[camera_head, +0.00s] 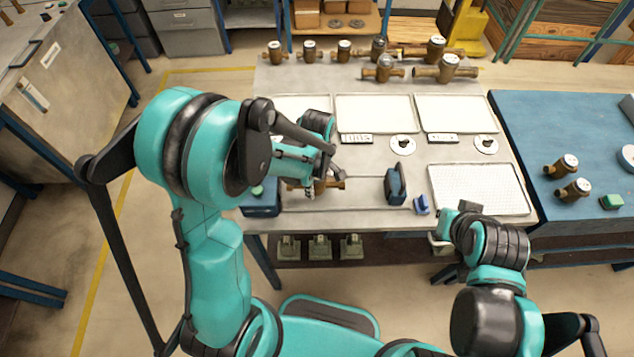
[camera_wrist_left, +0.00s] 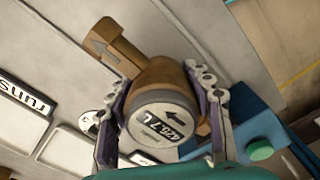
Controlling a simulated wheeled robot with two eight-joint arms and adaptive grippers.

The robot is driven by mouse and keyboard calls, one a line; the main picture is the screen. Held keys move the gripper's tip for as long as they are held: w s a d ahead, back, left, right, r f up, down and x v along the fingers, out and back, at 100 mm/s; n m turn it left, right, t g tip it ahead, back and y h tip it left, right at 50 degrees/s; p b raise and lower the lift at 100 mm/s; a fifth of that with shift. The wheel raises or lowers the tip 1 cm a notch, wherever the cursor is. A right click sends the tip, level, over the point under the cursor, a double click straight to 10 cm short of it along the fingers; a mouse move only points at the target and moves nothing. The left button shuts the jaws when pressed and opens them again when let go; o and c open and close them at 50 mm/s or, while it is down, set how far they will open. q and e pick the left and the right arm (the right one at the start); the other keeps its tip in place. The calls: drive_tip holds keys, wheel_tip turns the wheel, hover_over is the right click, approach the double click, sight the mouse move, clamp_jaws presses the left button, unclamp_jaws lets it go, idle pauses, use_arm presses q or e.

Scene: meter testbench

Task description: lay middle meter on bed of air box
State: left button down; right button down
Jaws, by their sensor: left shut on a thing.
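My left gripper (camera_head: 318,178) is shut on a brass meter (camera_head: 331,184) at the bench's near left. In the left wrist view the gripper's fingers (camera_wrist_left: 163,82) straddle the round body of the meter (camera_wrist_left: 160,92), its white dial facing the camera. The air box (camera_head: 259,206) is a blue box with a green button, just left of the held meter; it also shows in the left wrist view (camera_wrist_left: 245,112). My arm hides part of the box and bed, and I cannot tell whether the meter touches the bed. My right gripper (camera_head: 456,214) is near the bench's front right edge.
A dark blue clamp block (camera_head: 396,184) and a small blue piece (camera_head: 421,205) stand right of the meter. A white perforated tray (camera_head: 478,190) lies further right. Several brass meters (camera_head: 343,50) stand at the back. Two more meters (camera_head: 567,176) are on the blue side table.

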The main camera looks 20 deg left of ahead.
use_arm(q)
drive_tip(key=shift+f, duration=0.1)
drive_tip(key=shift+f+b, duration=0.75)
drive_tip(key=shift+b, duration=0.05)
drive_tip(key=shift+f, duration=0.1)
drive_tip(key=shift+c, duration=0.6)
unclamp_jaws()
drive_tip(key=shift+r+p, duration=2.4)
drive_tip(key=shift+r, duration=1.2)
